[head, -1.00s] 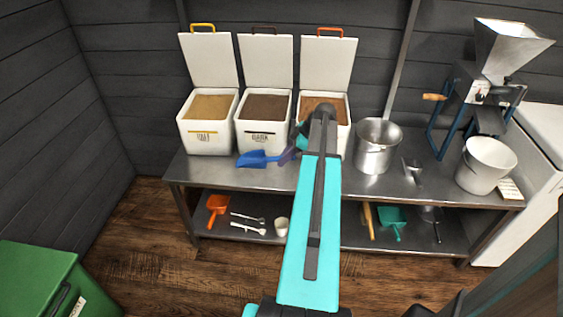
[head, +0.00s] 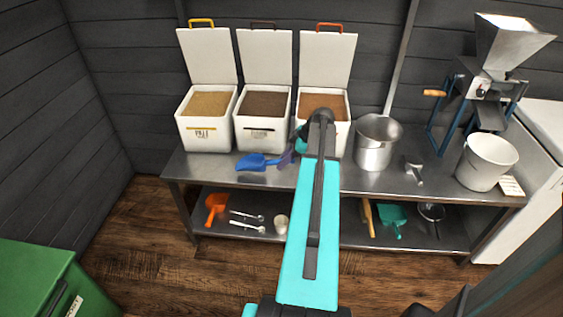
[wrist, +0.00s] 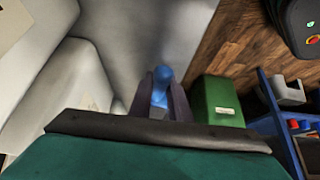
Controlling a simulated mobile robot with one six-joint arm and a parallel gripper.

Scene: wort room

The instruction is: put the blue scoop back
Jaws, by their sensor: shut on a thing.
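The blue scoop (head: 257,162) is at the front edge of the steel table, in front of the middle and left white bins. My gripper (head: 289,155) is at its right end, partly hidden behind my arm, and is shut on the scoop. In the wrist view the blue handle (wrist: 162,74) sits between the two dark fingers (wrist: 161,95). Whether the scoop touches the table top is hard to tell. Three open white bins hold grain: left (head: 206,137), middle (head: 262,136) and right (head: 340,134), the right one partly behind my arm.
A steel pot (head: 374,150), a metal scoop (head: 414,170), a white bucket (head: 482,172) and a grain mill (head: 490,75) stand on the table (head: 205,169) to the right. The lower shelf holds an orange scoop (head: 215,207) and a teal scoop (head: 392,217). A green bin (head: 40,275) stands lower left.

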